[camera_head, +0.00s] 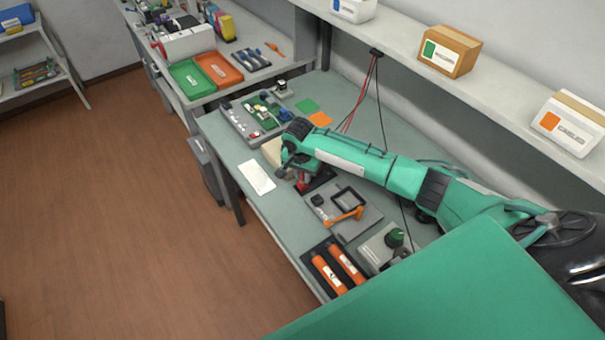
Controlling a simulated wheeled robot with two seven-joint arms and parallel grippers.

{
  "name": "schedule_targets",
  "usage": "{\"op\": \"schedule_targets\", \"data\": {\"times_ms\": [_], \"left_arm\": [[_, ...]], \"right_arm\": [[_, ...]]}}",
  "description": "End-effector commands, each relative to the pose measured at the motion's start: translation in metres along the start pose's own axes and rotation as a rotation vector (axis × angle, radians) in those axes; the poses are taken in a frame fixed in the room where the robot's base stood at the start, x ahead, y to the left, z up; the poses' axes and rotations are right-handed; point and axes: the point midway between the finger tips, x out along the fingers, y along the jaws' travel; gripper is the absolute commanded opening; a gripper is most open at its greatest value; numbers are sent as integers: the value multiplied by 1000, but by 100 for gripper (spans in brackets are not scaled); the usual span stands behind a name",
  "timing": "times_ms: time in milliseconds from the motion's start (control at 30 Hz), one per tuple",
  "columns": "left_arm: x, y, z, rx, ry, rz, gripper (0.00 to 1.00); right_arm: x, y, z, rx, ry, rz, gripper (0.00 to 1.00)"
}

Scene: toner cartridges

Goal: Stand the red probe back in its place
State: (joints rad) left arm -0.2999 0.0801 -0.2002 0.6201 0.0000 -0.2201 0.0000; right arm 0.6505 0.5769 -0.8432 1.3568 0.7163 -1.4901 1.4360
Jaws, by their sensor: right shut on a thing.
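My right arm reaches in from the right over the workbench, and its dark right gripper (301,176) points down at the bench. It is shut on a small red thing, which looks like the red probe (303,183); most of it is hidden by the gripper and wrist. A dark holder or pad (321,178) lies right beside and below it; I cannot tell whether the probe touches it. Red and black leads (370,80) hang from a hook on the shelf edge and pass behind my arm. My left gripper is not in view.
A circuit board fixture (254,117) and a white sheet (257,177) lie beyond and left of the gripper. Nearer are a grey tray with an orange-handled tool (346,214), a green-knobbed box (394,238) and orange cartridges (329,274). A shelf (470,98) with boxes runs above.

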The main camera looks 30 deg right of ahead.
Motion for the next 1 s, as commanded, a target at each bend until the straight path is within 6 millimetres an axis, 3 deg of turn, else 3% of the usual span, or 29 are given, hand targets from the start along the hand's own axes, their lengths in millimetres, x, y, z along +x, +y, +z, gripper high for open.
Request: {"op": "schedule_targets", "data": {"times_ms": [333,367,467,800,1000], "left_arm": [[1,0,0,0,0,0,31],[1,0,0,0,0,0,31],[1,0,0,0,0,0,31],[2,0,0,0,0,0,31],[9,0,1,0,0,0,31]], "right_arm": [[3,0,0,0,0,0,0],[3,0,0,0,0,0,25],[3,0,0,0,0,0,45],[0,0,0,0,0,-2,45],[-26,-1,0,0,3,-5,45]]}}
